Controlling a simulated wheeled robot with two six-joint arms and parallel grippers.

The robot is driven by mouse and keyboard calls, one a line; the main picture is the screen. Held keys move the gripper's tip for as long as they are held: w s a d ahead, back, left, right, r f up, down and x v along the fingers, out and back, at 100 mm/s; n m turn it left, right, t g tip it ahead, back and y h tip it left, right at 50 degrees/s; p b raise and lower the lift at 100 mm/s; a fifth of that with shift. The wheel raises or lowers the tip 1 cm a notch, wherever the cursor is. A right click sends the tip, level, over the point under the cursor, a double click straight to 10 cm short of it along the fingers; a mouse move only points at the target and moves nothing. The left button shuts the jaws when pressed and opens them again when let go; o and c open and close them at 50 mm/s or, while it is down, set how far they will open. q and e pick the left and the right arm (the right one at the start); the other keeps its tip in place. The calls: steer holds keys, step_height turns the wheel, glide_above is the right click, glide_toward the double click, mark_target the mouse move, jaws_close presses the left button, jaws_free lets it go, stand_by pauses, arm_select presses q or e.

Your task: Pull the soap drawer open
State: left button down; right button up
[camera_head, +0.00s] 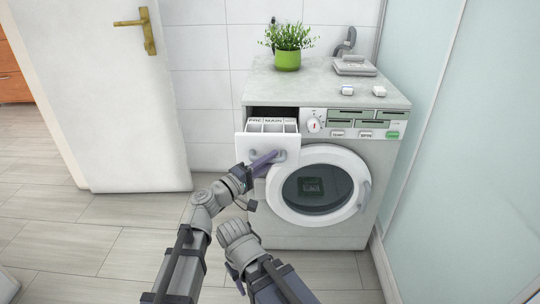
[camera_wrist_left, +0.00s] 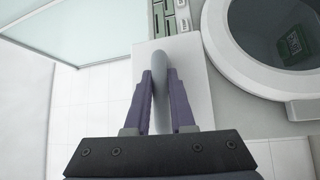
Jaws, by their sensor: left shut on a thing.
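The soap drawer (camera_head: 262,147) of the washing machine stands pulled out at the machine's upper left, with its compartments (camera_head: 271,125) showing from above. My left gripper (camera_head: 277,156) is at the drawer's front, shut on its grey handle. In the left wrist view the purple fingers of the left gripper (camera_wrist_left: 160,88) lie on both sides of the curved grey handle (camera_wrist_left: 163,75). The white drawer front (camera_wrist_left: 197,100) is behind it. My right arm shows at the bottom of the head view, but I cannot make out its gripper's fingers.
The washing machine's round door (camera_head: 318,186) is closed, just right of the drawer. A potted plant (camera_head: 288,57) and small items stand on the machine's top. A white door (camera_head: 105,95) is at the left, a glass panel (camera_head: 475,150) at the right. The floor in front is clear.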

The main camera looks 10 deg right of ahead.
arm_select(q)
steer(key=shift+s, duration=0.4)
steer(key=shift+f, duration=0.1)
steer(key=c, duration=0.8)
jaws_free()
steer(key=shift+a, duration=0.1)
steer(key=shift+o, duration=0.2)
steer(key=shift+r, duration=0.2)
